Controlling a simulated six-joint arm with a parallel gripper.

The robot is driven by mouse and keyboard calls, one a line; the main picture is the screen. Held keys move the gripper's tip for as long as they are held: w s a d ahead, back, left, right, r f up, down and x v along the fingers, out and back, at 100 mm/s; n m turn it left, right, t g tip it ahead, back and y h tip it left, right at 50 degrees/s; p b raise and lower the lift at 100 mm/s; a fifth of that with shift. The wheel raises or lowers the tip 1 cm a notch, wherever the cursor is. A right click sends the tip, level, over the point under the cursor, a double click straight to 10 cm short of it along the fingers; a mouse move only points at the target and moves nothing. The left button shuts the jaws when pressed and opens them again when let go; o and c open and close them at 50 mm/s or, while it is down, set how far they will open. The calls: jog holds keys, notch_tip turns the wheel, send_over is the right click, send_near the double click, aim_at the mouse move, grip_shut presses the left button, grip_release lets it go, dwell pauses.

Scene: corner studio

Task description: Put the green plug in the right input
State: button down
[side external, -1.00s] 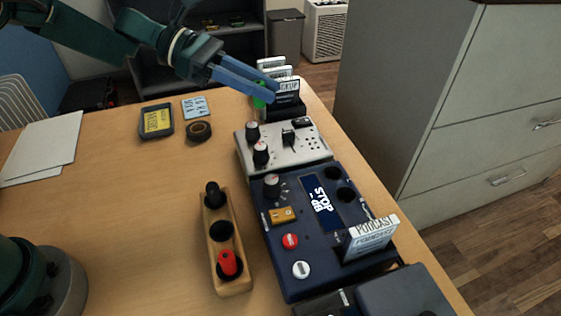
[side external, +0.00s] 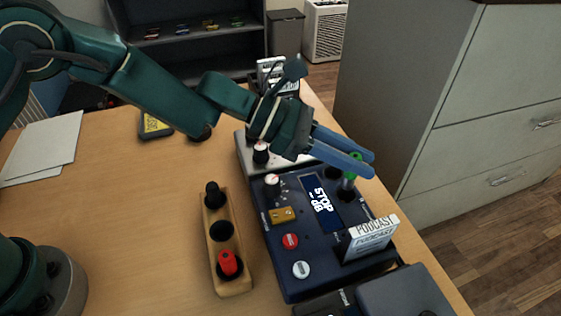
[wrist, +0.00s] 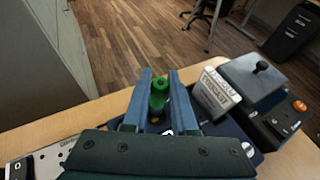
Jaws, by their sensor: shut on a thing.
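My gripper (side external: 371,164) is shut on the green plug (side external: 355,160), over the right part of the dark blue box (side external: 270,262). The wrist view shows the green plug (wrist: 158,98) between the two blue fingers (wrist: 160,76). The plug is roughly upright, with its lower end at the nearer of the box's two round black inputs (side external: 346,193). I cannot tell whether its tip is inside or just above. The fingers partly cover the area of the other input.
A white "PODCAST" card (side external: 371,237) stands on the box close to the plug. A grey panel with knobs (side external: 252,172) lies behind. A wooden rack (side external: 236,287) holds a red plug (side external: 228,263) and a black plug (side external: 213,196).

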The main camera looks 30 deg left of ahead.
aim_at(352, 175)
jog(key=shift+d+f, duration=0.15)
jog(key=shift+f, duration=1.9)
jog(key=shift+f, duration=0.15)
jog(key=c, duration=0.7)
grip_release()
